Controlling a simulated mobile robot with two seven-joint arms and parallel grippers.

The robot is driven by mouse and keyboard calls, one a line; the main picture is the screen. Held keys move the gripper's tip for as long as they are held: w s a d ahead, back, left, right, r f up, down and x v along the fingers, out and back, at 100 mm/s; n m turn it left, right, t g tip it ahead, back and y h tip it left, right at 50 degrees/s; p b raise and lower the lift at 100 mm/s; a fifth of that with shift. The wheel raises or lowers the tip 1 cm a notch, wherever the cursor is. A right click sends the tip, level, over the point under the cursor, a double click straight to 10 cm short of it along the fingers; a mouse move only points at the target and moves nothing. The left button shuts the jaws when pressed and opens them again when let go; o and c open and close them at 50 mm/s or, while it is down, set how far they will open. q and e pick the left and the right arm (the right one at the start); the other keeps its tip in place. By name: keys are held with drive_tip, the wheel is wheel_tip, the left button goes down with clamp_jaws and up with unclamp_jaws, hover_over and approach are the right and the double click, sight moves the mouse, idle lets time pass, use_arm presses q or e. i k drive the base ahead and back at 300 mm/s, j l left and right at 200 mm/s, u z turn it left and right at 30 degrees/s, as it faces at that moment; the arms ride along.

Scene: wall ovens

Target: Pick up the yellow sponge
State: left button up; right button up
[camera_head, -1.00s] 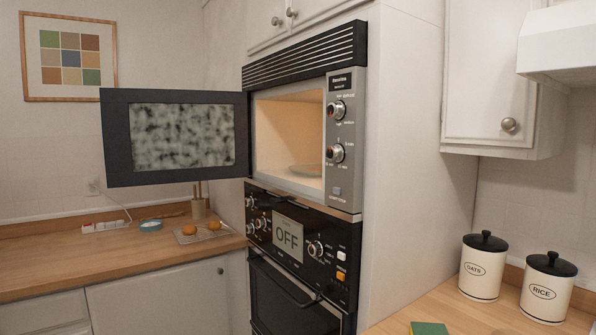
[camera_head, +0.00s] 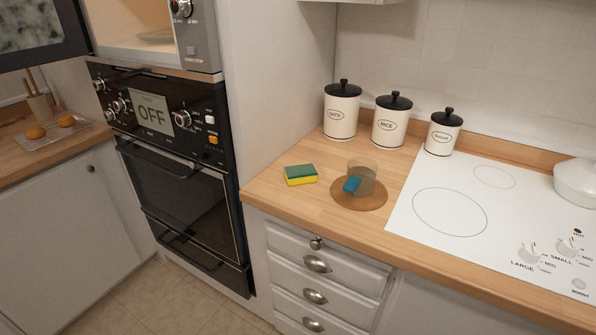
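The yellow sponge (camera_head: 300,175) has a green top layer. It lies flat on the wooden counter (camera_head: 288,210), left of a glass on a round mat and near the counter's left end. Nothing covers it. Neither of my grippers shows in the head view.
A glass (camera_head: 366,175) with a blue item at its side stands on a round brown mat (camera_head: 345,201). Several lidded canisters, such as the oats canister (camera_head: 341,112), stand behind. A white cooktop (camera_head: 450,205) lies to the right. The wall oven (camera_head: 180,180) stands left; the microwave door (camera_head: 35,35) above is open.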

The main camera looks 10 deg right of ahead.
sight(303, 174)
drive_tip(key=i+j+z, duration=0.15)
drive_tip(key=j, duration=0.2)
drive_tip(key=i+j+z, duration=0.15)
drive_tip(key=j, duration=0.2)
drive_tip(key=i+j+z, duration=0.1)
drive_tip(key=j, duration=0.25)
drive_tip(key=i+j+z, duration=0.15)
drive_tip(key=j, duration=0.2)
drive_tip(key=j+z, duration=0.15)
drive_tip(key=j, duration=0.25)
drive_tip(key=i, duration=0.05)
